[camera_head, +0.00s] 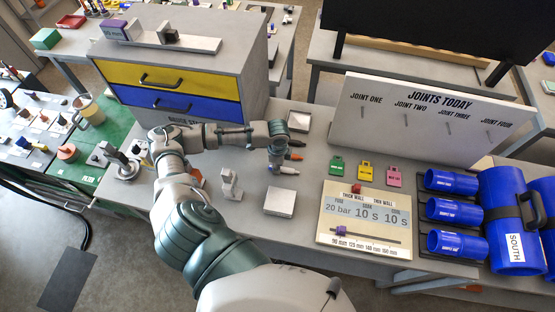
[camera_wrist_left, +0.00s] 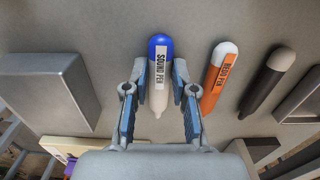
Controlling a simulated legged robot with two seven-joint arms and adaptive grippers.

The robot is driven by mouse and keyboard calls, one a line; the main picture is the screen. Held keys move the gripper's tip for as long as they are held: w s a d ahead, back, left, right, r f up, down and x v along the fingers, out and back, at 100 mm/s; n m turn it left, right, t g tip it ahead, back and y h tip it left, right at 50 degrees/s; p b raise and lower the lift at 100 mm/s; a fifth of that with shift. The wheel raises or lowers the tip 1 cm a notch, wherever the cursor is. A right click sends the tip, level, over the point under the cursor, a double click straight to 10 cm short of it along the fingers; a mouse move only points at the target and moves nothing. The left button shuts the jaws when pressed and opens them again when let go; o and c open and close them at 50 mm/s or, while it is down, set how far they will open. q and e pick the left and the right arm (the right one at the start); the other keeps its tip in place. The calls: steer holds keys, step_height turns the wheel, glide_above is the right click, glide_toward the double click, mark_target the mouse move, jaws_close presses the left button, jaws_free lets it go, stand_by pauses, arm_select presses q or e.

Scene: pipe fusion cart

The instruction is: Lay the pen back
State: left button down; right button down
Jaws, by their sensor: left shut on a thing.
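The sound pen, white with a blue end, lies lengthwise between the fingers of my left gripper in the left wrist view (camera_wrist_left: 158,75); its white part also shows in the head view (camera_head: 289,171). My left gripper (camera_wrist_left: 158,100) is shut on this pen, over the grey bench; it also shows in the head view (camera_head: 279,160). The pen is at bench height or close to it; I cannot tell whether it touches the top. An orange bead pen (camera_wrist_left: 219,78) and a black pen (camera_wrist_left: 269,80) lie beside it, to its right in the wrist view. My right gripper is not in view.
A grey block (camera_head: 279,202) lies in front of the pens, and another (camera_head: 299,121) behind them. A sign board (camera_head: 425,118), coloured tags (camera_head: 365,171), a settings plate (camera_head: 365,222) and blue pipes (camera_head: 455,212) are to the right. A drawer cabinet (camera_head: 180,60) stands behind.

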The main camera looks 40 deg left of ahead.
arm_select(q)
steer(key=c, duration=0.9)
jaws_free()
steer(key=shift+f, duration=0.1)
steer(key=shift+c, duration=0.2)
steer(key=shift+f+b, duration=0.2)
steer(key=shift+b, duration=0.35)
steer(key=shift+f+b, duration=0.2)
steer(key=shift+b, duration=0.35)
step_height(320, 180, up, 18)
steer(key=p, duration=0.1)
steer(key=shift+s+a+p, duration=0.35)
steer(key=shift+s+a, duration=0.05)
